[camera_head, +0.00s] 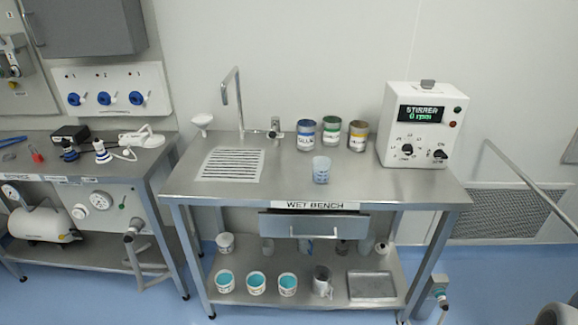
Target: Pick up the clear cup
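A small translucent, bluish-clear cup (321,170) stands upright on the steel wet bench (400,186), near its front edge and left of the stirrer box. Nothing touches it. Other clear-looking vessels stand at the back of the lower shelf, including one on the left (267,247) and one on the right (364,248); they are partly shaded and small. My gripper is not in view.
Three labelled cans, blue (306,135), green (331,131) and brown (358,136), stand behind the cup. The stirrer box (422,125) is right. A tap (238,100) and drain grate (231,165) are left. A drawer (313,225) lies below. Bare bench surrounds the cup.

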